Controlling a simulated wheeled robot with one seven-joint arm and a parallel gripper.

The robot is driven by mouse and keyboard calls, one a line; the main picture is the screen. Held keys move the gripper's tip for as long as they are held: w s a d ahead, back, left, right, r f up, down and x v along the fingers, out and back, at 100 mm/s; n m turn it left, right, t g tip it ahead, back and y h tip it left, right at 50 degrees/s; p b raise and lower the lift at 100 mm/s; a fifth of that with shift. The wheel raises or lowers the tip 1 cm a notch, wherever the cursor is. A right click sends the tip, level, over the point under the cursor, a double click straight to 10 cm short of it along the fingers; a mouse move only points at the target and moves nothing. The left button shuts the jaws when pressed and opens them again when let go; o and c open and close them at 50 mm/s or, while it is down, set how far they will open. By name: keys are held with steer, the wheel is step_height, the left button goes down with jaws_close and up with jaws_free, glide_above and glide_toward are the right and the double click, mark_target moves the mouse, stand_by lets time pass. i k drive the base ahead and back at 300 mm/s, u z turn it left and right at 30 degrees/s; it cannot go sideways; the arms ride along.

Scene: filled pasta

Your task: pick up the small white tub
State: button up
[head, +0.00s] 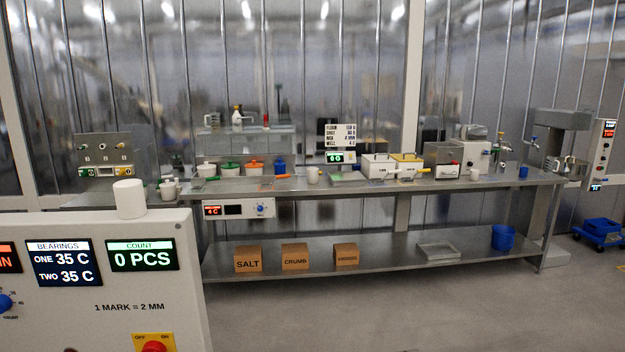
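Several small white vessels show on the long steel bench (380,186). A white tub with a green rim or lid (230,170) stands left of the middle, and a white one with an orange top (255,168) is beside it. A plain white cup-like vessel (313,176) stands near the bench middle, and another (474,174) stands farther right. They are too small to tell which is the small white tub. My gripper is not in view.
A control cabinet (105,300) with a white cylinder (129,198) on top blocks the near left. Boxes, including the salt box (248,260), and a blue bucket (503,238) stand on the lower shelf. The floor (400,310) before the bench is clear.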

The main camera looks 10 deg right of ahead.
mark_target(312, 173)
steer(key=u, duration=0.05)
steer(key=i, duration=2.3)
steer(key=u, duration=0.35)
steer(key=i, duration=3.15)
steer(key=z, duration=0.05)
